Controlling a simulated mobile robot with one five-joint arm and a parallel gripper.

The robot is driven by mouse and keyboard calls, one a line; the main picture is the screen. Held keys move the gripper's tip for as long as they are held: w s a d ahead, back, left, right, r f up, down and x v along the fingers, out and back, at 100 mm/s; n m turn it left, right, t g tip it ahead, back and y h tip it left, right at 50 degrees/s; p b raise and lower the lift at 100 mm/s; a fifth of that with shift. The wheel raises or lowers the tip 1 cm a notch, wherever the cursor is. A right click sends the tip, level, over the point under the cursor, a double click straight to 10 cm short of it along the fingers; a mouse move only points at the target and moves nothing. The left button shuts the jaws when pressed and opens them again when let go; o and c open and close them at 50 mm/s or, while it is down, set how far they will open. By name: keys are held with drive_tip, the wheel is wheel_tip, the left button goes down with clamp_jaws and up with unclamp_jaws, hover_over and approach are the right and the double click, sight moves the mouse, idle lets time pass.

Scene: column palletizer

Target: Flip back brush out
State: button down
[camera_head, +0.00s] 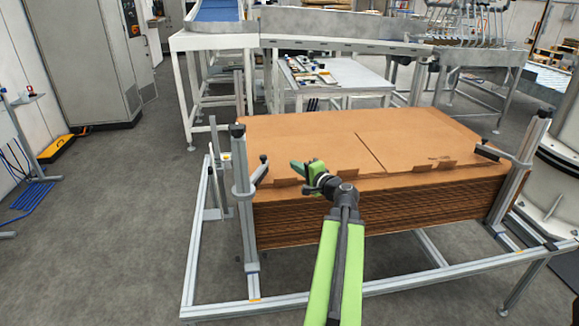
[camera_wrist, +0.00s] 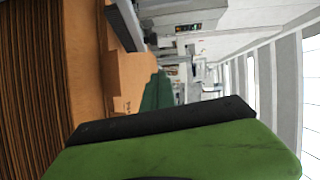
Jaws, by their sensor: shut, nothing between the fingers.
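My gripper (camera_head: 297,169) is shut and empty above the front left part of the cardboard stack (camera_head: 400,145), its green tip pointing left. In the wrist view, green gripper parts (camera_wrist: 157,92) show beside the cardboard top. A short arm with a black end (camera_head: 261,161) sits on the left post (camera_head: 243,195), just left of my gripper and apart from it. I cannot tell which of these is the back brush.
An aluminium frame (camera_head: 205,235) surrounds the stack. A grey post or bar (camera_wrist: 125,24) shows close to the cardboard edge in the wrist view. A conveyor (camera_head: 340,28) and a white table (camera_head: 345,78) stand behind. The floor on the left (camera_head: 120,200) is clear.

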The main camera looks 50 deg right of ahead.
sight(258, 172)
drive_tip(key=x, duration=0.8)
drive_tip(key=shift+b, duration=0.35)
drive_tip(key=shift+w+a+f, duration=0.25)
drive_tip(key=shift+w+a, duration=0.65)
drive_tip(key=shift+w, duration=0.05)
drive_tip(key=shift+w+a, duration=0.3)
drive_tip(key=shift+w, duration=0.2)
drive_tip(key=shift+w, duration=0.1)
